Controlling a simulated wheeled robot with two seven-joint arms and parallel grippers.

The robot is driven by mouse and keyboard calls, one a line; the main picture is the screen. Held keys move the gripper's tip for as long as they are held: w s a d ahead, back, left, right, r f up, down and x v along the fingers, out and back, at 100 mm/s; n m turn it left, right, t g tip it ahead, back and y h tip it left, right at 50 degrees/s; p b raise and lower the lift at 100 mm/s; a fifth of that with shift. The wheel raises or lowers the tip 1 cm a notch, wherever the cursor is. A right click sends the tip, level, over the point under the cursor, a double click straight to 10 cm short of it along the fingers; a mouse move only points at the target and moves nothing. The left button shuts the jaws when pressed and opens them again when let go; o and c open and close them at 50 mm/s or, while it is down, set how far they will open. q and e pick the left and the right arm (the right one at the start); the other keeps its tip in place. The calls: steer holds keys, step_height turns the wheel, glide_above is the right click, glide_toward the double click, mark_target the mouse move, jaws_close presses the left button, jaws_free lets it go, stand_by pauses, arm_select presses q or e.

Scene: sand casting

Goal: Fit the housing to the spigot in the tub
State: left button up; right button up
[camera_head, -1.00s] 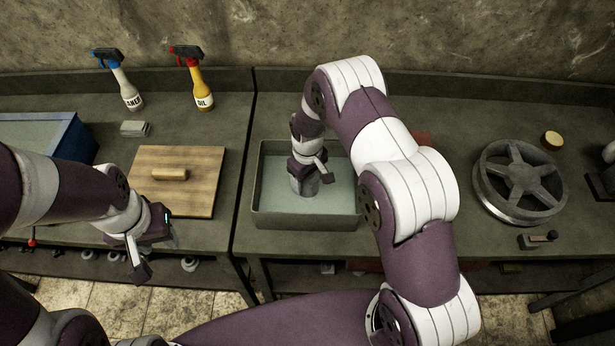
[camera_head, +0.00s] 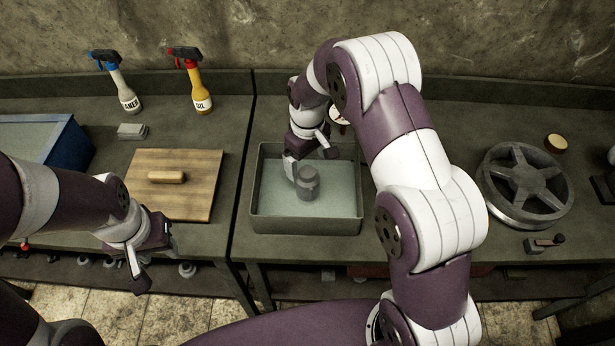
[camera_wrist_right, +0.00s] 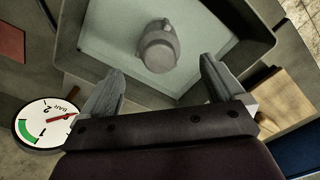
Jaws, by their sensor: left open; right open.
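The tub (camera_head: 262,200) is a grey rectangular tray with a pale floor, on the middle of the bench. A grey cylindrical piece (camera_head: 308,184) stands in it and also shows in the right wrist view (camera_wrist_right: 158,50), with a small stub on one side. I cannot tell whether it is the housing alone or the housing on the spigot. My right gripper (camera_head: 308,162) is open just above and behind it; in the right wrist view its fingers (camera_wrist_right: 157,85) are apart, with the piece beyond them and nothing between. My left gripper (camera_head: 150,262) is open and empty in front of the bench.
A wooden board (camera_head: 200,200) with a handle lies left of the tub. Two spray bottles (camera_head: 125,95) (camera_head: 198,92) and a grey block (camera_head: 132,131) stand behind it. A spoked wheel (camera_head: 525,185) lies at the right. A round gauge (camera_wrist_right: 45,122) is near the right gripper.

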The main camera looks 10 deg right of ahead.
steer(key=shift+r, duration=1.55)
